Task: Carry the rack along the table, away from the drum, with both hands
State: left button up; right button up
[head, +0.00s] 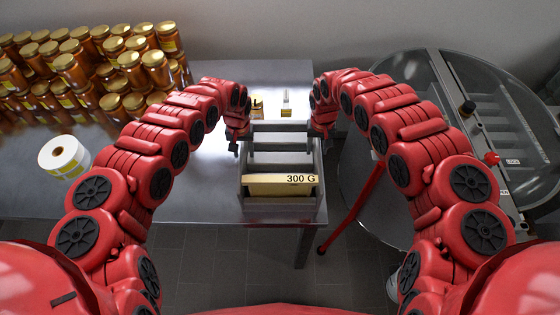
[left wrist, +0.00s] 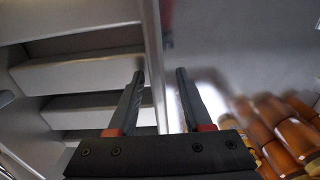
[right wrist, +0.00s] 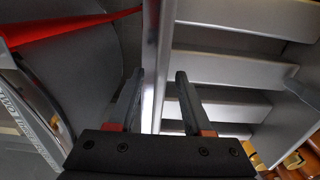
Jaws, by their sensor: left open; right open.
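The rack (head: 282,201) is a grey open-topped box with cross slats and a yellowish strip marked "300 G". It stands on the steel table near its right end. My left gripper (head: 238,142) is at its left side wall; in the left wrist view the open fingers (left wrist: 158,74) stand either side of that wall (left wrist: 153,50). My right gripper (head: 321,132) is at its right side wall; in the right wrist view its open fingers (right wrist: 158,75) straddle the wall (right wrist: 158,45). Whether fingers touch the walls is unclear. The drum (head: 364,196) is round and metallic, right of the table.
Many amber jars (head: 70,72) with gold lids crowd the table's back left. The table (head: 200,185) is bare between the roll and the rack. Small yellow-labelled items (head: 287,104) stand behind the rack.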

pick_arm(q)
jog(key=shift+f, duration=0.1)
pick_arm(e)
jog(key=shift+f, duration=0.1)
pick_arm(q)
jog(key=shift+c, duration=0.2)
pick_arm(e)
jog(key=shift+c, duration=0.2)
pick_arm(q)
grip_shut()
pick_arm(e)
grip_shut()
dwell(0.7)
